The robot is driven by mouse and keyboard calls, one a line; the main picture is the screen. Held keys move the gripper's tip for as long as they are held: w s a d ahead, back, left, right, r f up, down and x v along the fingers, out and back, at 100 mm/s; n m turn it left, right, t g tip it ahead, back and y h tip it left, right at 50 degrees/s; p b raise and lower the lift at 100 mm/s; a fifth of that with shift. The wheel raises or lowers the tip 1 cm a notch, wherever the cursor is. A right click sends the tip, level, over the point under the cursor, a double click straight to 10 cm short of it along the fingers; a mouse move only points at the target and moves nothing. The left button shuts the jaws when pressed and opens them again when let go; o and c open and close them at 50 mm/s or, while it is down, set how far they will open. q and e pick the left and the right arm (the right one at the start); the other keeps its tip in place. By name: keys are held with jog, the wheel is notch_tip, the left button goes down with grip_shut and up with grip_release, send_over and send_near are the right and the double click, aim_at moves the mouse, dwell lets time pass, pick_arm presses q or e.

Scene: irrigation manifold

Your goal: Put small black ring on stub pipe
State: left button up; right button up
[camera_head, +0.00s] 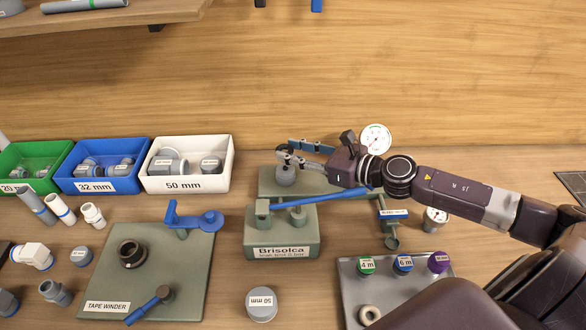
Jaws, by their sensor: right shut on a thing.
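My right gripper (287,157) reaches in from the right and is over the green-grey plate at the back (325,187). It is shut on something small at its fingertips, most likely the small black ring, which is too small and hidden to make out. A short grey round stub (285,178) stands upright on that plate just under the fingertips and looks like the stub pipe. I cannot tell whether the held thing touches it. A larger black ring-shaped part (131,254) sits on the tape winder board (190,262). My left gripper is not in view.
Green, blue and white bins (187,183) line the back left. A dial gauge (376,138) is behind my wrist. A grey tray (350,290) with colored caps is front right.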

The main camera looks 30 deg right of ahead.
aim_at(293, 172)
jog(key=shift+f, duration=2.65)
jog(key=o, duration=0.8)
jog(key=shift+s, duration=0.1)
jog(key=shift+s+d+b, duration=0.35)
jog(key=shift+s+b, duration=0.1)
jog(key=shift+b+v, duration=0.6)
jog(key=shift+v, duration=4.8)
jog(key=shift+a+r, duration=0.1)
